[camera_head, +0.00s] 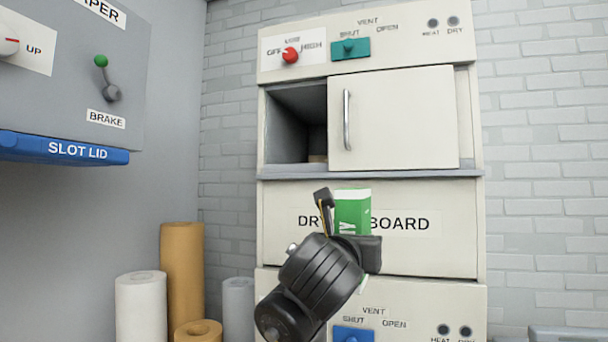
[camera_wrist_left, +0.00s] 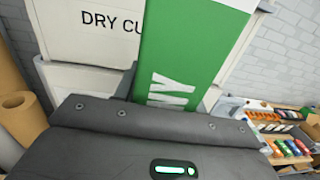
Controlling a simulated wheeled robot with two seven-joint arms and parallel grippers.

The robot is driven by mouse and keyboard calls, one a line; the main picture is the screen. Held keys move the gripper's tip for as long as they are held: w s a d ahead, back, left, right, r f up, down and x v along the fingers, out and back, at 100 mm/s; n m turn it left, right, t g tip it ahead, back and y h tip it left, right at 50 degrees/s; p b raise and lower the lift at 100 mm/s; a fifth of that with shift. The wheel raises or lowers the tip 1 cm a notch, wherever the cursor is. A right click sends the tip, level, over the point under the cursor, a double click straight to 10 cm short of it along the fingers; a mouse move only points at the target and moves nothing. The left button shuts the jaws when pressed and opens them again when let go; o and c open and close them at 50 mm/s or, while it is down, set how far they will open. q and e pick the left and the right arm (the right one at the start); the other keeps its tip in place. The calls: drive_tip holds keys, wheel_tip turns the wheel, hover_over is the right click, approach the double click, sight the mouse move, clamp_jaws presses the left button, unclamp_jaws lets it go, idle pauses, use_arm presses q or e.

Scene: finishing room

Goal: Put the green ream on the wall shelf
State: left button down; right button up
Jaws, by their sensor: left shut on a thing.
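The green ream (camera_head: 352,208) is a green block with white lettering, held upright in front of the cream drying cabinet in the head view. It also fills the upper middle of the left wrist view (camera_wrist_left: 188,50), with a white end at its top. My left gripper (camera_head: 346,228) is shut on the ream and hides its lower part. My right gripper is not in view. No wall shelf can be made out for certain in either view.
The cabinet's upper compartment (camera_head: 290,125) is open at left, its door (camera_head: 400,120) covering the right. Rolls (camera_head: 182,270) stand at lower left, below a blue slot lid (camera_head: 60,148). The wrist view shows a surface with colourful items (camera_wrist_left: 285,148) at right.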

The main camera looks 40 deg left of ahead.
use_arm(q)
drive_tip(key=d+f+m+h, duration=0.1)
drive_tip(key=d+f, duration=0.5)
drive_tip(key=f, duration=0.4)
drive_tip(key=d+f+m+h, duration=0.1)
drive_tip(key=d+f+h, duration=0.1)
drive_tip(key=d+f, duration=0.5)
drive_tip(key=d+f+m+h, duration=0.1)
drive_tip(key=d+f, duration=0.5)
drive_tip(key=f, duration=0.7)
drive_tip(key=shift+d+f+h, duration=0.25)
drive_tip(key=shift+d+h, duration=0.05)
drive_tip(key=shift+h, duration=0.1)
